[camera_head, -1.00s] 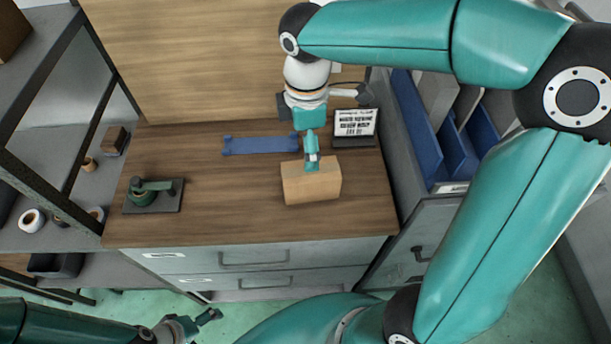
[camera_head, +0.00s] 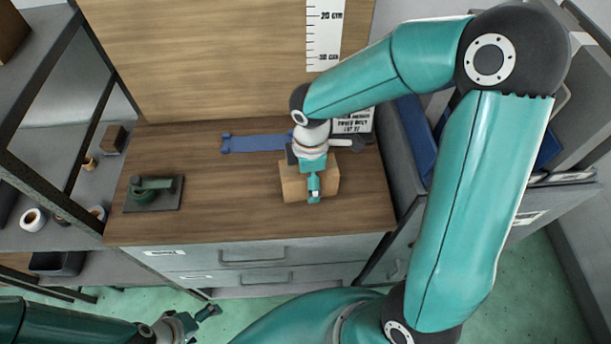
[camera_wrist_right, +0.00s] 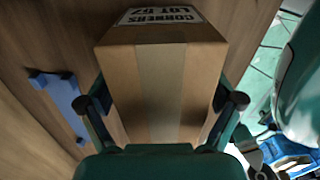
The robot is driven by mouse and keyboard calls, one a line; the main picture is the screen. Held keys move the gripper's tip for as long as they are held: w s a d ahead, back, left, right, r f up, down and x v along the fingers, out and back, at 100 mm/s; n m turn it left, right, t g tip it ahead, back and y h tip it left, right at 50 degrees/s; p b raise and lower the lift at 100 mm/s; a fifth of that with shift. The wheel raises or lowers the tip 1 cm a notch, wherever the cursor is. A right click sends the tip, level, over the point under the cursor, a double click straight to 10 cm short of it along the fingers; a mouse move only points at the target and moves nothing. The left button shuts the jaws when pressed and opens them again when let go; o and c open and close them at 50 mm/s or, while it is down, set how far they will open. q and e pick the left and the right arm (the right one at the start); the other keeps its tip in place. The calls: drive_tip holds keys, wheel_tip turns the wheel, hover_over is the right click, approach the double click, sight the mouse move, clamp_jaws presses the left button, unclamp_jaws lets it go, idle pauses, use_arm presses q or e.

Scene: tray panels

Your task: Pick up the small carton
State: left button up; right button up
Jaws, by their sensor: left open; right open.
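The small carton (camera_head: 290,185) is a tan cardboard box on the wooden worktop, right of its middle. My right gripper (camera_head: 314,190) hangs over it in the head view and hides part of it. In the right wrist view the carton (camera_wrist_right: 165,75) shows a tape strip and a printed label on top. My right gripper's open fingers (camera_wrist_right: 163,105) stand on either side of the carton; whether they touch it I cannot tell. My left gripper (camera_head: 198,318) is open and empty, low at the left, in front of the drawers and away from the carton.
A blue bracket-like part (camera_head: 255,143) lies behind the carton. A printed sign (camera_head: 358,122) stands behind, partly hidden by my right arm. A green tool on a dark plate (camera_head: 153,193) sits at the left. The worktop between them is clear.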

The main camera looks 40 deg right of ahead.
drive_tip(key=c, duration=1.4)
